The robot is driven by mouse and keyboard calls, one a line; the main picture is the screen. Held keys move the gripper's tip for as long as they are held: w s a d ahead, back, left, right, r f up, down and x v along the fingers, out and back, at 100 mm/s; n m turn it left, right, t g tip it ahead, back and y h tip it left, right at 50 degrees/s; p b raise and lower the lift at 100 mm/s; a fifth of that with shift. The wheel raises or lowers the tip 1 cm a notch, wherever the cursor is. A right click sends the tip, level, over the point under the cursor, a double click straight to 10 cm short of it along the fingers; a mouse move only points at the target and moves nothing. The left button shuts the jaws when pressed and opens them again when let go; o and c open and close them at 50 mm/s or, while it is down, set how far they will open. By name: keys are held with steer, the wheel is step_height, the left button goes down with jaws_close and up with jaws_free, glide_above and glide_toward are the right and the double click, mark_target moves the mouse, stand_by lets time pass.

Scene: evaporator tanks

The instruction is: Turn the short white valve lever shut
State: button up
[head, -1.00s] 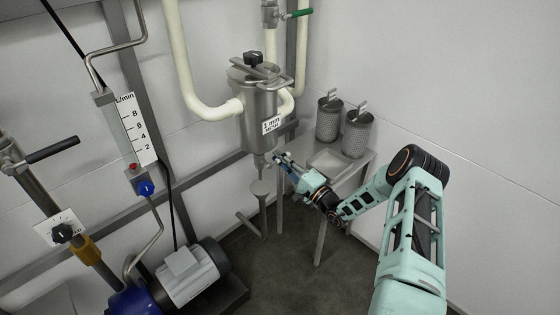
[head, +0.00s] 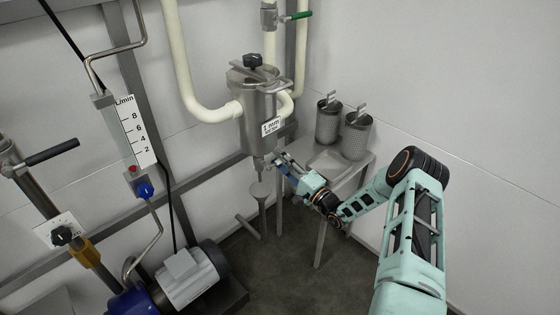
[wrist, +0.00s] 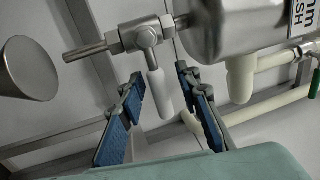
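In the wrist view my gripper (wrist: 159,74) is open, with one blue-padded finger on each side of the lever. Gaps show between the lever and both fingers. In the head view my gripper (head: 275,163) is at the bottom of the strainer housing (head: 257,105), and the lever is too small and covered to make out there.
A funnel (head: 260,189) stands just below the valve; it also shows in the wrist view (wrist: 25,68). A small metal table (head: 330,165) with two mesh baskets (head: 356,136) is to the right. A green-handled valve (head: 298,16) is higher up. A pump motor (head: 187,275) sits lower left.

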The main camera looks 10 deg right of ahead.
steer(key=v, duration=1.2)
